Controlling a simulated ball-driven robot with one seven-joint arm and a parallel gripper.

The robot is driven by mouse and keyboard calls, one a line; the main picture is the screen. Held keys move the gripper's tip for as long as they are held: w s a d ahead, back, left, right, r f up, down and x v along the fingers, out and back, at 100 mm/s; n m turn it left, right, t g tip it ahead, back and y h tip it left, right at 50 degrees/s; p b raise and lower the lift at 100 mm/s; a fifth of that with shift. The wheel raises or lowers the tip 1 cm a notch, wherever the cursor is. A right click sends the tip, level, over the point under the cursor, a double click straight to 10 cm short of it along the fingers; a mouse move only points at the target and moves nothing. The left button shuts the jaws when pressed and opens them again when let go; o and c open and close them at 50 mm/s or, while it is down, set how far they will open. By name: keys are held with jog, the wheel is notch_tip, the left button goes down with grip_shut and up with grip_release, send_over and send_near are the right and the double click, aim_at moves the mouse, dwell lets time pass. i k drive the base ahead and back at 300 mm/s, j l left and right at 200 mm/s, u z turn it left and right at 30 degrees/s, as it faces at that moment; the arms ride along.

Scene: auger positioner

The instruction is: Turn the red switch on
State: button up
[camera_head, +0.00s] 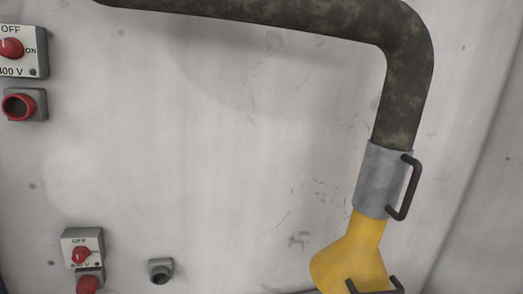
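A red rotary switch (11,48) sits on a grey-and-white box at the upper left edge, cut by the frame. Its plate reads OFF at the top, ON at the right and 400 V below. A second, smaller red switch (81,256) is on a similar box at the lower left, with OFF above it. The knobs' exact positions are hard to tell. My gripper is not in view.
A red-rimmed socket (18,106) sits under the upper box. A red plug or cap (88,283) is under the lower box, with a grey socket (160,270) beside it. A dark pipe (405,85) with a grey handled collar (382,180) joins a yellow fitting (352,258). The middle wall is bare.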

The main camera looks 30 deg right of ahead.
aim_at(80, 253)
jog(key=i+u, duration=0.2)
jog(key=u, duration=0.2)
jog(key=i+l+u, duration=0.1)
jog(key=u, duration=0.3)
jog(key=i+l+u, duration=0.2)
jog(key=u, duration=0.2)
jog(key=i, duration=0.1)
